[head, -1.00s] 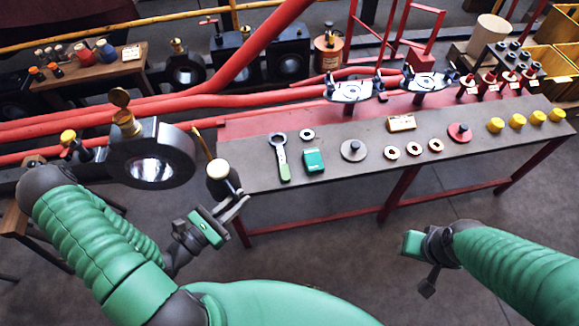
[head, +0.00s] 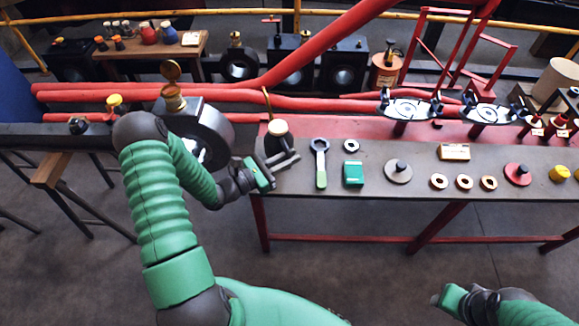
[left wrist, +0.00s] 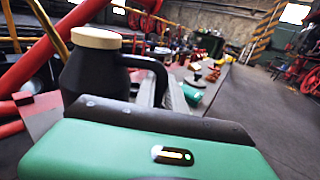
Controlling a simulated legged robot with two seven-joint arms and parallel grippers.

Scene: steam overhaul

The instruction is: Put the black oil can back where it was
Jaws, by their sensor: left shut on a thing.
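The black oil can (head: 277,141) has a cream cap and a thin brass spout. It is upright at the left end of the long workbench (head: 340,187); I cannot tell whether its base touches the top. My left gripper (head: 285,161) is shut on the can's handle side, coming from the left and front. In the left wrist view, the can's dark body, cap and handle (left wrist: 95,68) stand just beyond the green gripper housing. My right gripper (head: 440,298) is low at the right, in front of the bench and away from the can; its fingers are unclear.
Right of the can lie a green-handled ring spanner (head: 320,165), a green box (head: 353,173) and a grey disc (head: 398,171). A dark round bearing housing with a brass oil cup (head: 205,130) is close left. Red pipes (head: 250,97) run behind.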

